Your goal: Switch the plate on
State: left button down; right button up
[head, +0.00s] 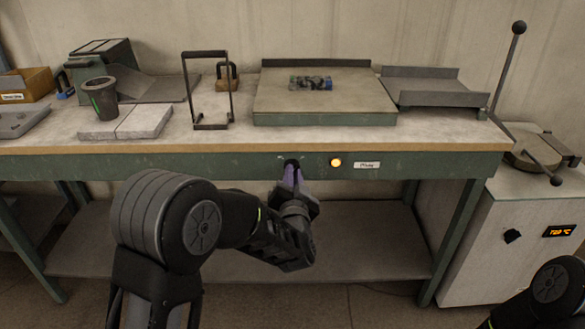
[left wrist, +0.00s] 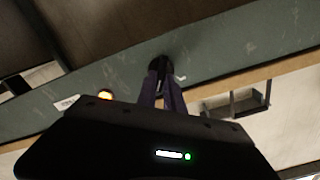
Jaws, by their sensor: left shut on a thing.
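A dark knob (head: 291,162) sits on the green front rail of the bench; it also shows in the left wrist view (left wrist: 160,62). My left gripper (head: 293,174) has its purple fingers shut on the knob; they reach it in the left wrist view (left wrist: 161,85) too. The fingers partly hide the knob, and I cannot tell its turn. An amber lamp (head: 335,162) right of it is lit, and it glows in the left wrist view (left wrist: 105,94). A white label (head: 367,165) is beside the lamp. The wide flat plate (head: 325,105) lies on the bench above. My right gripper is out of view.
A dark patterned item (head: 311,83) lies on the plate. A dark cup (head: 101,97) stands on a pale slab at left, near a black frame (head: 209,92). A grey tray (head: 433,92) is right of the plate. A white cabinet (head: 525,240) with an orange display stands at right.

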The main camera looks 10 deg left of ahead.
pick_arm(q)
jog(key=shift+m+p, duration=0.65)
jog(key=shift+m, duration=0.55)
jog(key=shift+f, duration=0.1)
jog(key=c, duration=1.5)
grip_release()
jog(key=shift+o, duration=0.2)
jog(key=v, duration=0.8)
jog(key=shift+w, duration=0.1)
